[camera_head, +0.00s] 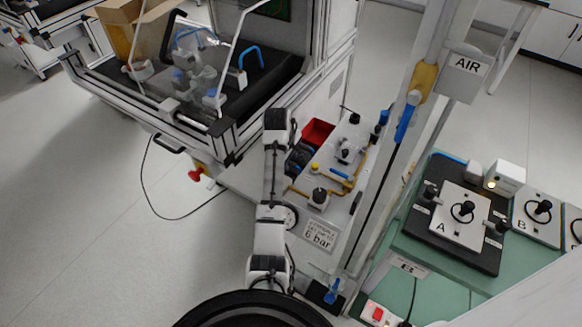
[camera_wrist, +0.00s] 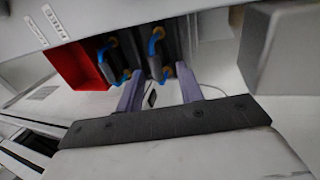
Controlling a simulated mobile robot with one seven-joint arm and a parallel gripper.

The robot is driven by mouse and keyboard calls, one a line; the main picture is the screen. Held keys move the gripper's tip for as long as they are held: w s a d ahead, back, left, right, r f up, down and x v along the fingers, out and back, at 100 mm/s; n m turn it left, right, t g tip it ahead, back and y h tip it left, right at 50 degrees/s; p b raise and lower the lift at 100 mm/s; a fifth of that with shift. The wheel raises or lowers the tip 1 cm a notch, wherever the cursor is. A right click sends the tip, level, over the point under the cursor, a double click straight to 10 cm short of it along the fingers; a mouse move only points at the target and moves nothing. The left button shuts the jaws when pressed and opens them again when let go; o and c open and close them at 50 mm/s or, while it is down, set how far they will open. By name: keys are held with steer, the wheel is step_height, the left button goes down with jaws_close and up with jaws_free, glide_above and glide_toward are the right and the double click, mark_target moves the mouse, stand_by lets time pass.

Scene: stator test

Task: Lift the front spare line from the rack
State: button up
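In the wrist view, two spare lines hang from a dark rack (camera_wrist: 187,38): short lengths with blue ends and brass fittings, a left one (camera_wrist: 112,62) and a right one (camera_wrist: 154,58). I cannot tell for sure which is the front one. My gripper (camera_wrist: 159,73) has its two purple-grey fingers well apart, with nothing clamped between them. The left fingertip is by the left line's lower fitting, and the right fingertip is just right of the right line's lower end. Contact cannot be told. In the head view, my arm hides the gripper and most of the rack.
A red bin (camera_wrist: 78,66) stands directly left of the lines; it also shows in the head view (camera_head: 318,132). A grey block (camera_wrist: 282,50) is close on the right in the wrist view. The cart's panel (camera_head: 345,150) with valves and yellow pipes lies right of my arm.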

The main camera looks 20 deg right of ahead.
mark_target(292, 163)
steer(key=x, duration=0.1)
steer(key=p+x, duration=0.1)
steer(key=x, duration=0.3)
steer(key=shift+w+d, duration=0.25)
steer(key=shift+w, duration=0.05)
jaws_close()
